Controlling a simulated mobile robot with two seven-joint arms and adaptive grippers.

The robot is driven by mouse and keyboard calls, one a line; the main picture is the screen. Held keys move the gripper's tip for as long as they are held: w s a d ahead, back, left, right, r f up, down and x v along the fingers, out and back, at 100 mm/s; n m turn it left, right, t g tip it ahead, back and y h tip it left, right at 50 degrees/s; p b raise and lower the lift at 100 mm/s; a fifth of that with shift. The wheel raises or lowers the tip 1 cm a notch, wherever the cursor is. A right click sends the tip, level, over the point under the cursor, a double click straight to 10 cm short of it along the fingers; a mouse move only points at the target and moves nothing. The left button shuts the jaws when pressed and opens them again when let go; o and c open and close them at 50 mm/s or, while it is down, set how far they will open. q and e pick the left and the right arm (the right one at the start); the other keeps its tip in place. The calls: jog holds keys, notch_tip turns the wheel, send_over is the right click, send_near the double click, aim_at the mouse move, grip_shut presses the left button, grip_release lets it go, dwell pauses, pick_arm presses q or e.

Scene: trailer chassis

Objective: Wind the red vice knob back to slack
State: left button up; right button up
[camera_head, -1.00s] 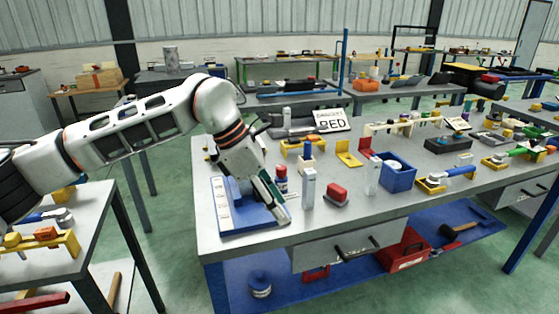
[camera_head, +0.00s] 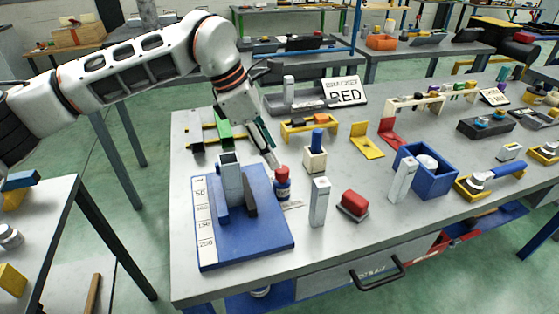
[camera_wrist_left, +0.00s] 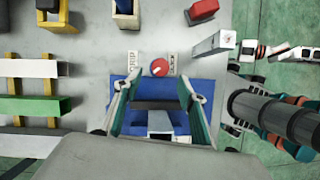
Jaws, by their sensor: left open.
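The red vice knob (camera_head: 282,172) stands upright on a dark blue collar at the back right corner of the blue vice base (camera_head: 270,232). In the left wrist view the knob (camera_wrist_left: 160,67) carries a pale mark, between a GRIP label (camera_wrist_left: 133,65) on the left and a SLACK label (camera_wrist_left: 173,63) on the right. Where the mark points is too small to tell. The grey vice block (camera_head: 231,180) stands on the base. My left gripper (camera_head: 268,152) is open and empty, its fingertips just above and behind the knob. Its fingers (camera_wrist_left: 158,82) are spread to either side. My right gripper is out of view.
A grey upright block (camera_head: 319,202) and a red-topped block (camera_head: 353,205) stand right of the knob. A white holder with a blue peg (camera_head: 316,157) is behind it. A blue box (camera_head: 428,178) is further right. The bench front (camera_head: 300,268) is clear.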

aim_at(281, 169)
pick_arm(q)
jog(key=shift+x, duration=3.05)
jog(key=c, duration=1.1)
